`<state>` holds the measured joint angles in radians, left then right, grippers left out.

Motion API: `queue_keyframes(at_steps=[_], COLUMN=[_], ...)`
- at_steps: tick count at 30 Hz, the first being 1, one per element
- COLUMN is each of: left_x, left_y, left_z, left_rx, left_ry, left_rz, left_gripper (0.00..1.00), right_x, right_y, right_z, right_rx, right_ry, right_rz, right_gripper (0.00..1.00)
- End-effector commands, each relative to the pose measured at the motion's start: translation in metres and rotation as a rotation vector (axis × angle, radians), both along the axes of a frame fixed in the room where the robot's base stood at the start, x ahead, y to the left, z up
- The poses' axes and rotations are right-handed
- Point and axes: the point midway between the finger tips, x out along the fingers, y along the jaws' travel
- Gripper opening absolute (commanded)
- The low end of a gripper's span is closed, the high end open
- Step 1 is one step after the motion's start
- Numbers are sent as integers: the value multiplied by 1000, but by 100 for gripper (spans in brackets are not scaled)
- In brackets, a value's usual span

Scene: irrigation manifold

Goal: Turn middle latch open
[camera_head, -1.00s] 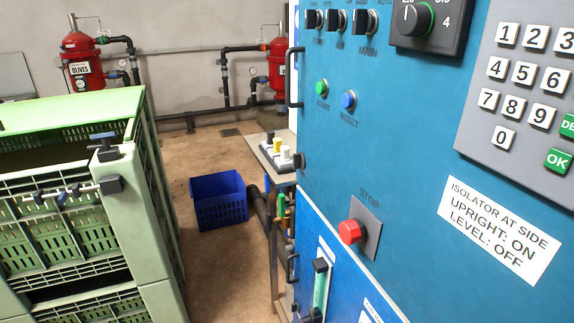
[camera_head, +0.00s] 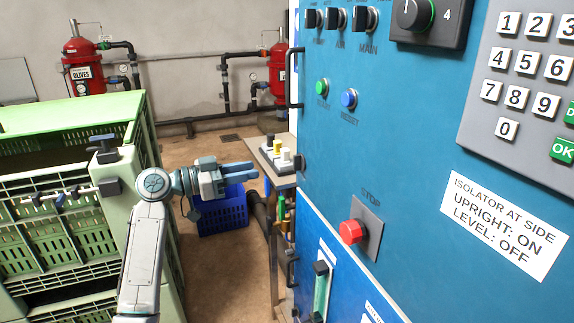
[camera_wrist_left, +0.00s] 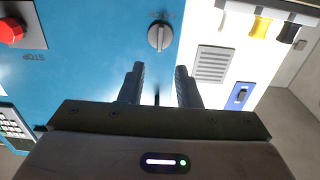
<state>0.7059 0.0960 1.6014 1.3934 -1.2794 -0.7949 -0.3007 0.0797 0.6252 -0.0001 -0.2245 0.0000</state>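A small block carries three levers in a row: black, yellow (camera_head: 277,147) in the middle, and white (camera_head: 286,155). The yellow lever also shows at the upper right of the left wrist view (camera_wrist_left: 260,28). My left gripper (camera_head: 250,172) points right, in front of the blue crate in the picture, below and left of the levers. In the left wrist view its two fingers (camera_wrist_left: 160,86) are apart with nothing between them. My right gripper is in neither view.
The blue cabinet (camera_head: 420,140) with its red stop button (camera_head: 350,232) fills the right. A round grey knob (camera_wrist_left: 160,37) lies ahead of the fingers in the left wrist view. Green crates (camera_head: 60,235) stand left; a blue crate (camera_head: 222,215) sits on the floor.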

Motion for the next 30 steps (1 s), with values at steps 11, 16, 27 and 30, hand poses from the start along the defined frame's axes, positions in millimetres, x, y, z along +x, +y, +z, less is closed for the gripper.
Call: queue_keyframes(at_steps=[11, 16, 27, 30], left_x=[22, 33, 41, 41], left_y=[-56, -81, -98, -98], left_z=[6, 5, 1, 0], left_rx=[-5, -3, -1, -1], left_ry=[3, 3, 1, 1], left_rz=[-5, -3, 0, 0], left_gripper=[30, 30, 30, 30], right_x=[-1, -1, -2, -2], right_y=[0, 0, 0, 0], right_z=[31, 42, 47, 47], right_rx=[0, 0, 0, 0], right_ry=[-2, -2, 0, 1], right_rz=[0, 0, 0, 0], right_gripper=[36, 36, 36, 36])
